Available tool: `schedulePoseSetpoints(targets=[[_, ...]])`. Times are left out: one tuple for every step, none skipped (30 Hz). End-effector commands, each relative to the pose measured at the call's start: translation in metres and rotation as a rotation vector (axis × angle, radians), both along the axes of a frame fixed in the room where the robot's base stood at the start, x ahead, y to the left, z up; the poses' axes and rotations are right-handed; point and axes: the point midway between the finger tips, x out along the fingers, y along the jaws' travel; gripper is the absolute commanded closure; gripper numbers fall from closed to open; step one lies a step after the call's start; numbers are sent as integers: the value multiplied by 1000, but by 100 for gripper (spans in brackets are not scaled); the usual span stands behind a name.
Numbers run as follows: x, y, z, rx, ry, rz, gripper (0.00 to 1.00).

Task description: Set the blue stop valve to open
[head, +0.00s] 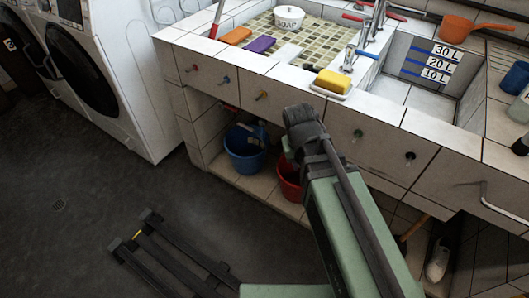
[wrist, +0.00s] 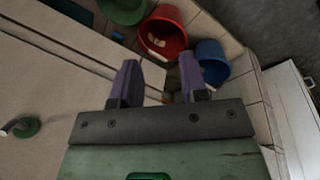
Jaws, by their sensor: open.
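The blue stop valve (head: 226,80) is a small blue-handled knob on the tiled front of the sink counter in the head view. It sits between a red valve (head: 193,68) and a yellow valve (head: 262,95). The handle is too small to tell its setting. I cannot make the blue valve out for sure in the wrist view. My gripper (wrist: 158,68) is open, its two purple-grey fingers apart, with nothing held between them. In the head view my arm's dark end is in front of the counter, to the right of the blue valve; the fingers are not clear there.
A green valve (head: 358,133) and a black valve (head: 410,155) are farther right. A blue bucket (head: 247,150) and a red bucket (head: 290,182) stand under the counter. A yellow sponge (head: 334,82) lies on the counter edge. Washing machines (head: 95,70) stand at left.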

Motion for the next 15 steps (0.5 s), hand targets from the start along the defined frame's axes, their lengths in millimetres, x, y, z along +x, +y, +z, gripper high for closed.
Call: schedulePoseSetpoints(targets=[[12,8,-64,-44,-35,6,60],[18,12,-80,-76,-64,5,60],[28,17,-102,-118,-108,-2,60],[36,21,-118,-149,-146,-9,60],[43,25,-133,-180,-187,-17,60],[54,31,-152,-219,-248,-31,60],[63,36,-166,-246,-299,-41,60],[72,42,-179,-274,-354,-53,60],[84,50,-195,-305,-435,-70,60],[94,57,-206,-325,-503,-82,60],[103,65,-217,-342,-576,-95,60],[117,77,-229,-358,-684,-113,60],[127,87,-236,-363,-774,-124,60],[138,98,-241,-361,-873,-138,60],[154,116,-241,-342,-1025,-154,60]])
